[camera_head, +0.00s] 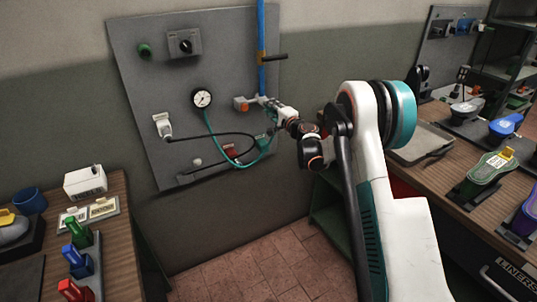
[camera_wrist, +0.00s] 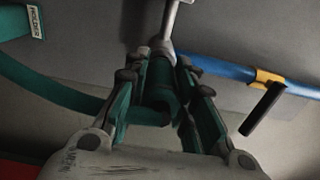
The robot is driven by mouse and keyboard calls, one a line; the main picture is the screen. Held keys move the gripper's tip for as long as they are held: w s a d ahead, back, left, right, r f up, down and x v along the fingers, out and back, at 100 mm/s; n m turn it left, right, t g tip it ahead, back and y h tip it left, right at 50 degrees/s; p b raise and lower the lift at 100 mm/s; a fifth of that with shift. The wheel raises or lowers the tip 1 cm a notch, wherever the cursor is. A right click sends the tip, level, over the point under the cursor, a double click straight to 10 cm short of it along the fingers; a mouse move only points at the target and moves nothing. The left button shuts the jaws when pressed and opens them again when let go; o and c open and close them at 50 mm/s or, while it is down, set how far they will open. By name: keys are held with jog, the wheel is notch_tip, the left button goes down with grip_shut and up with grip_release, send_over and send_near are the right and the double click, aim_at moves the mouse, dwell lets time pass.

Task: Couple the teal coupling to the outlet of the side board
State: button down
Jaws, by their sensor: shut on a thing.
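The teal coupling (camera_wrist: 160,92) is between the two fingers of my gripper (camera_wrist: 164,78) in the wrist view, and the gripper is shut on it. A teal hose (camera_wrist: 68,97) runs off from it to the left. A pale metal stub, seemingly the outlet (camera_wrist: 171,22), lies straight ahead of the coupling. Their ends meet or overlap in the picture; I cannot tell whether they are joined. In the head view my gripper (camera_head: 274,110) is at the right side of the grey side board (camera_head: 160,95), below the blue pipe, and mostly hides the coupling and outlet.
The blue pipe (camera_head: 261,25) has a yellow band and a dark lever (camera_head: 274,57) close above my gripper. A gauge (camera_head: 202,98), a dark cable and a red part (camera_head: 230,150) are on the board. Benches with objects stand left (camera_head: 120,210) and right (camera_head: 440,178).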

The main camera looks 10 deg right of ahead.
jog(key=shift+w+a, duration=0.1)
jog(key=shift+w, duration=0.2)
jog(key=c, duration=1.2)
grip_release()
jog(key=shift+c, duration=0.2)
